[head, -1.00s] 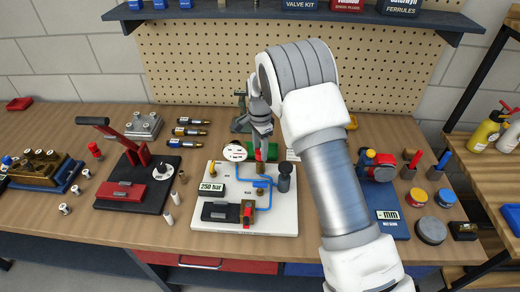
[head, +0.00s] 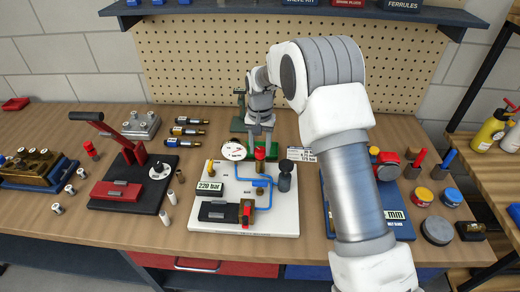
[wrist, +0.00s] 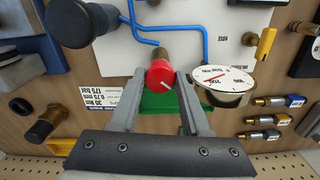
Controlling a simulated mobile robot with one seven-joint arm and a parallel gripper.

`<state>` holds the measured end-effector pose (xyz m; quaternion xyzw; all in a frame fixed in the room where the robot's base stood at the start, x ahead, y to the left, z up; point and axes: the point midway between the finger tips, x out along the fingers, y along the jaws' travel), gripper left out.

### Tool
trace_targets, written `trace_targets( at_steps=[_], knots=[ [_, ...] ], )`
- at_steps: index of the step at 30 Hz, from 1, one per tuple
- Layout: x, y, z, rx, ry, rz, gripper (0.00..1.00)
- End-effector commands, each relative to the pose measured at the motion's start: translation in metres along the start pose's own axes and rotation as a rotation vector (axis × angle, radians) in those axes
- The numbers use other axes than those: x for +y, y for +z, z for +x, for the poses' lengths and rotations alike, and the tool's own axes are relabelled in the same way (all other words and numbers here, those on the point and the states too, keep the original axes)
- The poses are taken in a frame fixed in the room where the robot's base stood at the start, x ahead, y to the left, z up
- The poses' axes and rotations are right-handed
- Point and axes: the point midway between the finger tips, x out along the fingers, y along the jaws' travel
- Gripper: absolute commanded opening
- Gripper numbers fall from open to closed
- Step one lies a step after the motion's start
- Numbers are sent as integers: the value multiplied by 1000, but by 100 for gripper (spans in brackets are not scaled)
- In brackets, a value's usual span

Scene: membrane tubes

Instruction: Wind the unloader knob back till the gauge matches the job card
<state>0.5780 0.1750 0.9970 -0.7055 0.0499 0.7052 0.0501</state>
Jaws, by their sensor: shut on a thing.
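The red unloader knob (head: 260,153) stands on the white test board (head: 290,222) with blue pipes. My gripper (head: 260,143) points down over it. In the wrist view the fingers of my gripper (wrist: 158,78) lie on either side of the red knob (wrist: 160,75), shut on it; a white line marks its top. The round dial gauge (head: 234,150) is beside it, also in the wrist view (wrist: 224,80). The digital readout (head: 209,186) shows 220 bar. The job card (head: 301,154) reads 175 bar on its bottom line in the wrist view (wrist: 102,98).
A dark cylinder (head: 285,178) stands close right of the knob on the board. A red-levered press (head: 130,180) is at left, and a blue measuring stand (head: 390,215) is at right.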

Motion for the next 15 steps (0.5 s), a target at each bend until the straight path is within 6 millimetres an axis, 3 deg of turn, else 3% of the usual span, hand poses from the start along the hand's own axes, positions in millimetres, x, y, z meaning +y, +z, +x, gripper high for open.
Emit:
trace_targets(
  at_steps=[15],
  knots=[
    [1,0,1,0,-1,-490,0]
  ],
)
